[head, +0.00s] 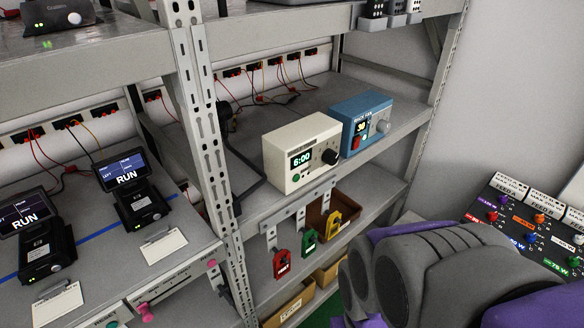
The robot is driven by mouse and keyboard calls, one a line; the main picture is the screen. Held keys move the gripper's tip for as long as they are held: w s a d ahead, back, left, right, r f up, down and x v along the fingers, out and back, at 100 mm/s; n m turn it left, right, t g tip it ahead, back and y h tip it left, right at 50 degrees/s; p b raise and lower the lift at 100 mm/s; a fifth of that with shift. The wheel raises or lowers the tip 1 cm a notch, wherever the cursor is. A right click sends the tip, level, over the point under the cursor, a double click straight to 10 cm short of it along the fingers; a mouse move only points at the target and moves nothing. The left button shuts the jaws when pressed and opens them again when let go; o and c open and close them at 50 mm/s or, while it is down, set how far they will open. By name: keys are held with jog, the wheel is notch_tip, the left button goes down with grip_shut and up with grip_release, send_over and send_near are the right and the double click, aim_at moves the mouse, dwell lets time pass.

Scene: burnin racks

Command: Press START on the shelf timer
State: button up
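The shelf timer appears to be the cream box (300,152) on the middle shelf of the right-hand rack. Its green display (301,158) reads 6:00, and a black knob (329,157) sits to the right of it. A small green button (295,178) is low on its front; its label is too small to read. The front face is unobstructed. My grey and purple arm fills the lower right, apart from the timer. No gripper fingertips show.
A blue box (366,122) with a red button stands close right of the timer. Red, green and yellow lockout tags (308,243) hang below the shelf edge. A perforated upright (213,130) stands left. A knobbed panel (525,222) is at right.

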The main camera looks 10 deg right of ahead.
grip_shut()
dwell(1.4)
